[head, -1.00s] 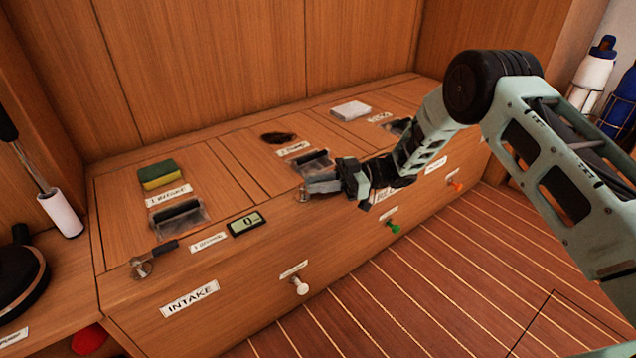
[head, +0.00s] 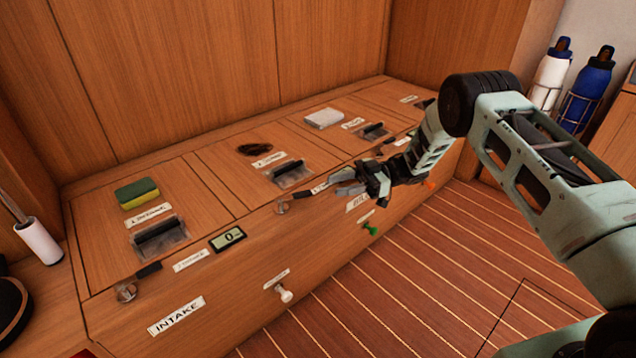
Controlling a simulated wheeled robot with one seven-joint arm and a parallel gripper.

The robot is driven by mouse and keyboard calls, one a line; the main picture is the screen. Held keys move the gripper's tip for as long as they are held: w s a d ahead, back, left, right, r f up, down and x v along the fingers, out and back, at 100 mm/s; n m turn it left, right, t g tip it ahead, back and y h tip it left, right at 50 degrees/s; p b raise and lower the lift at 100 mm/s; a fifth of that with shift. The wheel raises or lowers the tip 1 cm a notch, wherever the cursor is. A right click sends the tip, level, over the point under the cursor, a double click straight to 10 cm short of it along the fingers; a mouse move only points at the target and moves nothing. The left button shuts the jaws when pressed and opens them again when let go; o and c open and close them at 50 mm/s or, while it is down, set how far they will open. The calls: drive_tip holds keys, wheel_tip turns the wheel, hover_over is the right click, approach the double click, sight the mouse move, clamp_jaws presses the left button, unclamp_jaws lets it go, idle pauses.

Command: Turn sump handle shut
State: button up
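A row of valve handles, each a metal pivot with a black lever, runs along the front edge of the wooden locker top. The middle handle (head: 303,195) has its lever pointing right, roughly along the edge. The left handle (head: 147,270), above the INTAKE label, also points right. I cannot read the word sump on any label. My gripper (head: 342,180) is just right of the middle lever, apart from it in the picture. Its fingers point left, look spread and hold nothing.
Clear-covered black grips, a green-yellow sponge (head: 138,193), a dark coil (head: 255,148) and a white block (head: 324,118) are on the locker top. A small display (head: 227,239) reads 0. White (head: 285,293) and green (head: 370,229) knobs protrude from the front. The striped floor is clear.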

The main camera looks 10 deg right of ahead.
drive_tip(key=d, duration=0.3)
drive_tip(key=d+p, duration=0.1)
drive_tip(key=d, duration=0.1)
drive_tip(key=shift+w+d, duration=0.2)
drive_tip(key=shift+w, duration=0.2)
